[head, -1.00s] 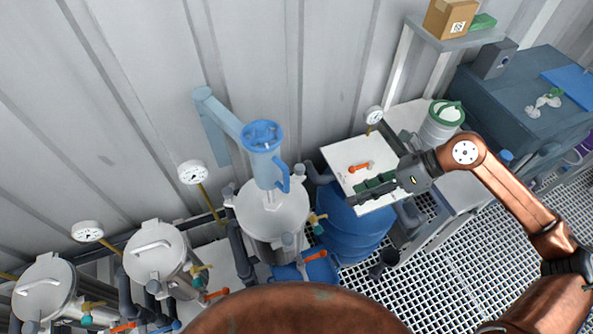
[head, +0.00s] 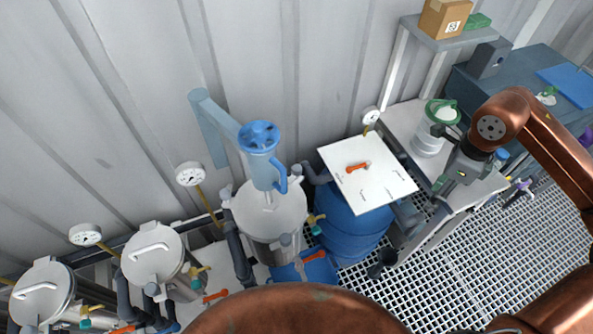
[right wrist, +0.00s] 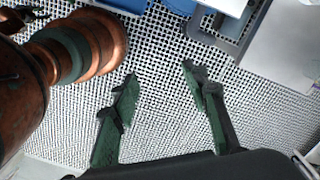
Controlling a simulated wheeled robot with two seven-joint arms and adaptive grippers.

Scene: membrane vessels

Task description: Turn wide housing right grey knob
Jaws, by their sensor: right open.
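A wide steel housing (head: 268,228) stands at the middle of the head view, with a blue jug (head: 262,160) above its lid. A small grey knob (head: 296,171) sits at the right of its rim, and another (head: 225,194) at the left. My right gripper (head: 438,194) is well to the right of the housing, by the side bench, touching none of its knobs. In the right wrist view its green-padded fingers (right wrist: 160,80) are spread, with only floor grating between them. My left gripper is not in view.
A white board with a red-orange handle (head: 385,188) lies above a blue barrel (head: 350,235), between housing and gripper. Two smaller lidded vessels (head: 152,255) (head: 42,290) stand at left. A white tub (head: 432,138) is on the bench (head: 405,125). Grating (head: 480,265) is open at right.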

